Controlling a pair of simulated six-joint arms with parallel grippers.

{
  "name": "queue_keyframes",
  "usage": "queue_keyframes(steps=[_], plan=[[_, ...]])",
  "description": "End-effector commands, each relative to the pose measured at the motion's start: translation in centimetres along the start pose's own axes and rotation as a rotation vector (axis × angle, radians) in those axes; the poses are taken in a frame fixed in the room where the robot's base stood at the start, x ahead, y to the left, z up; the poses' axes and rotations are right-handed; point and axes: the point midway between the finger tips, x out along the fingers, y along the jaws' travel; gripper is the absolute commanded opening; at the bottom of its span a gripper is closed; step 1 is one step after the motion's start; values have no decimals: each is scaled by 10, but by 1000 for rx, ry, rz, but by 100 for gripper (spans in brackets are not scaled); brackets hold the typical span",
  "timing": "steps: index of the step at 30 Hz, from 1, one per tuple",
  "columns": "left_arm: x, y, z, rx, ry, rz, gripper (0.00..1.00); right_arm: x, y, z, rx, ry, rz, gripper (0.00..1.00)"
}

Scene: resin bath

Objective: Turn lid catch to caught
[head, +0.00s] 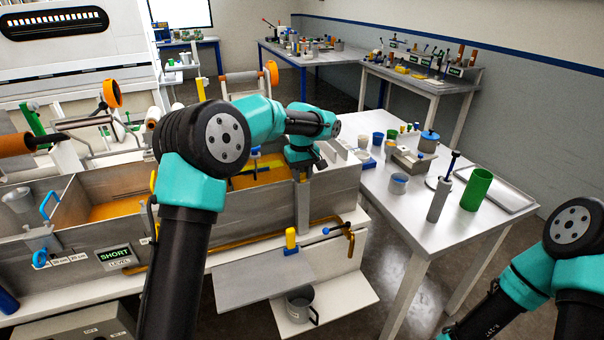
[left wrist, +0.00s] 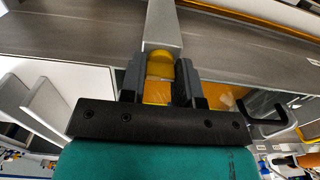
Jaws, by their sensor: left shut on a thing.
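My left gripper (head: 303,172) points down at the top of a grey upright strip (head: 303,208) on the near wall of the resin bath (head: 260,215). In the left wrist view my left gripper (left wrist: 160,75) has its two dark fingers on either side of a small yellow piece (left wrist: 160,65), which appears to be the lid catch, and is shut on it. The grey strip (left wrist: 161,22) runs up from this piece. My gripper hides most of the catch in the head view, so its turn cannot be read. My right gripper is out of view.
A yellow knob (head: 291,238) and a blue-ended rod stand on the ledge before the bath. A grey mug (head: 300,306) sits below. The white table (head: 400,215) at right holds a green cup (head: 477,189) and several containers. Amber resin (head: 258,176) shows inside the bath.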

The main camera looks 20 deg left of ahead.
Motion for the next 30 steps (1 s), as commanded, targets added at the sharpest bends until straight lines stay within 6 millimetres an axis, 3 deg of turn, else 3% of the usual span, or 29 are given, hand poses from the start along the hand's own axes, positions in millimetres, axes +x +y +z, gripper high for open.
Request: queue_keyframes(steps=[14, 30], plan=[[0, 0, 0, 101, 0, 0, 6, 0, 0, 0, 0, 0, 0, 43], [0, 0, 0, 545, 0, 0, 6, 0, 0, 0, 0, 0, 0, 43]])
